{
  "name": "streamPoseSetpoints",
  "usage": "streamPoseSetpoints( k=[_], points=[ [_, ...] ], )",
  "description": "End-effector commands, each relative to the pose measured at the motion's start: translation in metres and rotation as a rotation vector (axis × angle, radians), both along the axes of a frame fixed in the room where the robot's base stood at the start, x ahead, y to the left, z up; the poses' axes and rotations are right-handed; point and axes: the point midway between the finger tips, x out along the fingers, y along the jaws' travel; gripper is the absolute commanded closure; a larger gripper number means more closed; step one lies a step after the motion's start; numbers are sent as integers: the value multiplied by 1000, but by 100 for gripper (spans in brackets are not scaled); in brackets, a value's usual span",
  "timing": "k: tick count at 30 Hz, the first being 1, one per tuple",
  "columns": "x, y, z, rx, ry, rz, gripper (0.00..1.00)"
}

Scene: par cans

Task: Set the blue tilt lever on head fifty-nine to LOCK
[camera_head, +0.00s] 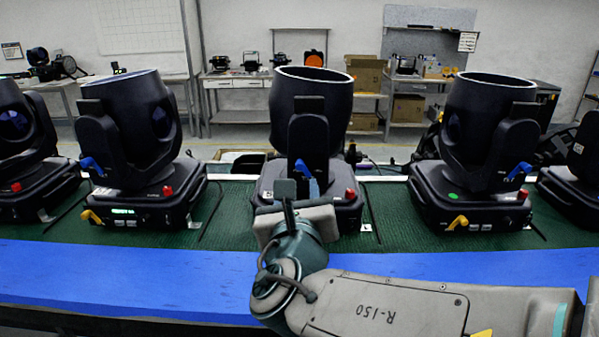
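Several dark moving heads stand in a row on a green mat (232,215). No head number is readable, so I cannot tell which is head fifty-nine. The middle head (333,110) has a blue lever (302,167) low on its yoke, partly hidden behind my gripper (287,192). My gripper is at the front of this head's base; I cannot tell whether it touches the lever or whether its fingers are open. The left head (128,115) has a blue lever (92,166) slanting at its yoke. The right head (492,105) has a blue lever (519,171) slanting the other way.
Yellow levers (92,217) (457,222) and red knobs (168,191) sit on the bases. A blue front edge (120,275) runs along the bench. Cables lie between the heads. Shelves with boxes (365,73) stand far behind.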

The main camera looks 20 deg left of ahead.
Motion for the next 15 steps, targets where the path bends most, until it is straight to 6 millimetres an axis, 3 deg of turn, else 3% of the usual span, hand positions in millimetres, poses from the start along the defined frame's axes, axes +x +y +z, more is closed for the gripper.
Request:
streamPoseSetpoints(
  k=[6, 15],
  points=[
    [42, 10, 0, -1, 1, -1, 63],
    [69, 16, 0, 2, 0, -1, 63]
  ],
)
